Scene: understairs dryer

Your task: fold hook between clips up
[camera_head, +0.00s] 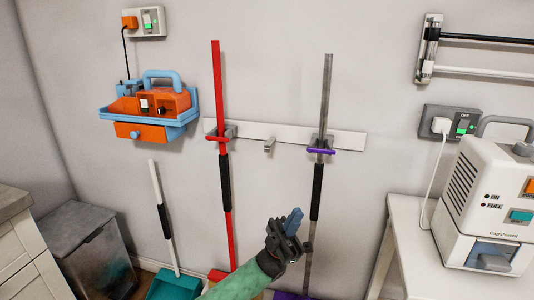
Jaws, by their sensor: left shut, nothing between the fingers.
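A small grey hook (269,146) sits on a white wall rail (290,134), between two grey clips. The left clip (230,132) with a pink-red bar holds a red pole (217,90). The right clip (322,142) with a purple bar holds a grey pole (326,90). The hook looks short and juts out from the rail; its exact fold angle is hard to tell. My left gripper (294,220) is shut and empty, below and slightly right of the hook, apart from it and just left of the grey pole. My right gripper is out of view.
An orange and blue wall caddy (150,105) hangs at left. A white-handled tool (157,190) leans on the wall beside a grey bin (85,250). A white appliance (485,195) stands on a white table (405,215) at right. The wall around the hook is clear.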

